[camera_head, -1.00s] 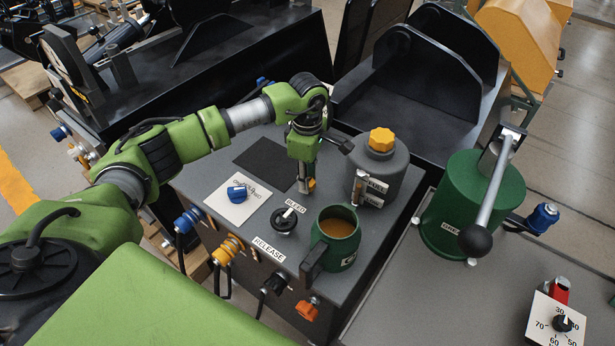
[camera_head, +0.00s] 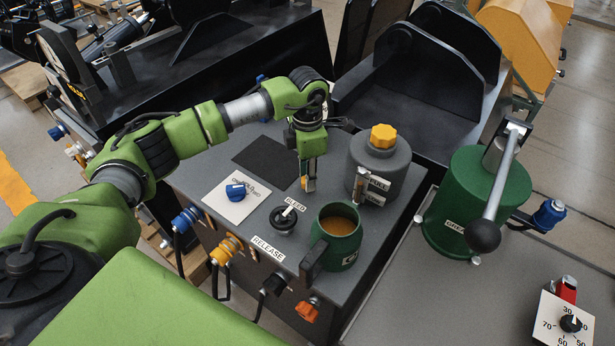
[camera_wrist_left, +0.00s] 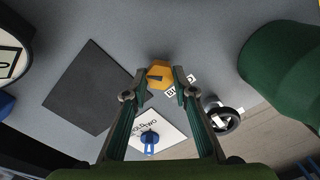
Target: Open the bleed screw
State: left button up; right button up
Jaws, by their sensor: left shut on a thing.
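The bleed screw, an orange hexagonal head (camera_wrist_left: 160,75) with a dark slot, sits beside the BLEED label (camera_head: 296,205) on the grey bench top. My left gripper (camera_head: 308,186) points down at it, and in the left wrist view its two fingertips (camera_wrist_left: 159,78) close on the head from both sides. In the head view the fingers mostly hide the screw; only a bit of orange shows. A black handwheel (camera_head: 283,220) with a white bar stands just in front of it, above the RELEASE label. My right gripper is not in view.
A green mug (camera_head: 322,246) with brown liquid and a grey reservoir (camera_head: 368,165) with a yellow cap stand close right. A blue knob on a white plate (camera_head: 233,206) is left. A dark mat (camera_head: 254,158) lies flat behind. A green cylinder (camera_head: 463,205) with a lever stands farther right.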

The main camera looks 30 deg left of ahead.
pick_arm(q)
jog(key=n, duration=0.3)
jog(key=shift+n, duration=0.4)
jog(key=n, duration=0.3)
jog(key=shift+b, duration=0.35)
jog(key=n, duration=0.7)
jog(key=shift+n, duration=0.4)
jog(key=n, duration=0.3)
jog(key=shift+d+r+n+p, duration=0.1)
jog(key=shift+n+p, duration=0.2)
jog(key=shift+p, duration=0.05)
jog(key=n, duration=0.3)
jog(key=shift+n+p, duration=0.3)
jog(key=shift+p, duration=0.05)
jog(key=n+p, duration=0.1)
jog(key=n, duration=0.5)
jog(key=shift+w+p, duration=0.1)
jog(key=shift+p, duration=0.2)
jog(key=shift+n, duration=0.3)
